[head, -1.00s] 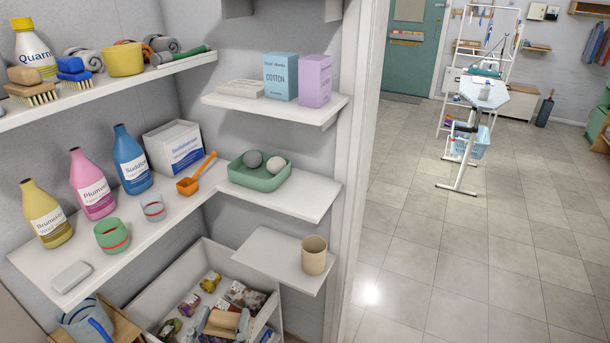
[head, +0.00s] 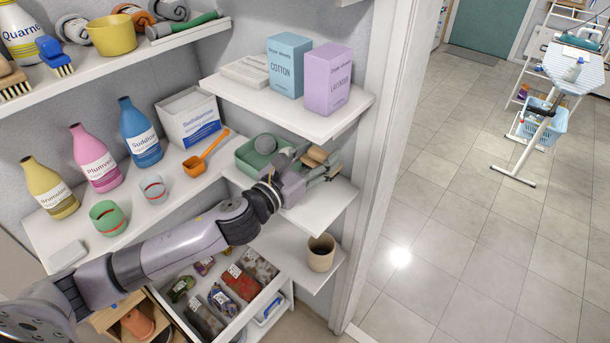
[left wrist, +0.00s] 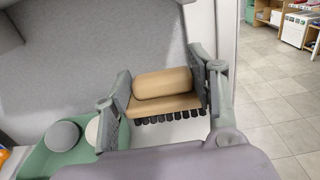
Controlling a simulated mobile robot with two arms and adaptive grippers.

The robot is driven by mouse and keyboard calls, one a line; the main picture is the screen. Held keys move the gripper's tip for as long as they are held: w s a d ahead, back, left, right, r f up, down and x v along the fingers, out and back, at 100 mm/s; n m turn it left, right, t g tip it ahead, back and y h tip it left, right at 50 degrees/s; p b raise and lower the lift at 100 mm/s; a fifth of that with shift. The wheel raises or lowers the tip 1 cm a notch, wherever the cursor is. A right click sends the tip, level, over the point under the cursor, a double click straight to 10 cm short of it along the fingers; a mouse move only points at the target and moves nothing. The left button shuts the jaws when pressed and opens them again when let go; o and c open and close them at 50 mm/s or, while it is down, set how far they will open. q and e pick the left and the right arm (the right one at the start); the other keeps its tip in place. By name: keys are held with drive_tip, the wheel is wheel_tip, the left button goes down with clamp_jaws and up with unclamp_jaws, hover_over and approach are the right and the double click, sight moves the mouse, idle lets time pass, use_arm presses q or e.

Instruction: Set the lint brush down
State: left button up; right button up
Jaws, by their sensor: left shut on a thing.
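The lint brush (head: 317,155) has a tan wooden body with a rounded grip, and a row of dark bristles below it shows in the left wrist view (left wrist: 163,84). My left gripper (head: 313,164) is shut on it, one finger at each end. It holds the brush at the right part of the middle side shelf (head: 325,203), beside the green tray (head: 247,153). Bristles point down. I cannot tell whether they touch the shelf. My right gripper is not in view.
The green tray holds a grey ball (head: 265,144) and a pale ball (left wrist: 93,130). A shelf above carries a blue box (head: 289,66) and a purple box (head: 328,80). A beige cup (head: 321,252) stands on the shelf below. An open drawer (head: 237,325) lies underneath.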

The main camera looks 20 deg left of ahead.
use_arm(q)
drive_tip(key=f, duration=0.3)
drive_tip(key=shift+s+a, duration=0.1)
drive_tip(key=shift+s, duration=0.2)
wheel_tip(320, 180, down, 4)
drive_tip(key=shift+w+f, duration=0.15)
drive_tip(key=shift+f, duration=0.2)
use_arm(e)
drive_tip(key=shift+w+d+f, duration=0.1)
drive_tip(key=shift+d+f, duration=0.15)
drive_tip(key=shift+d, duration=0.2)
use_arm(q)
drive_tip(key=shift+f+b, duration=0.15)
drive_tip(key=shift+b, duration=0.2)
drive_tip(key=o, duration=1.2)
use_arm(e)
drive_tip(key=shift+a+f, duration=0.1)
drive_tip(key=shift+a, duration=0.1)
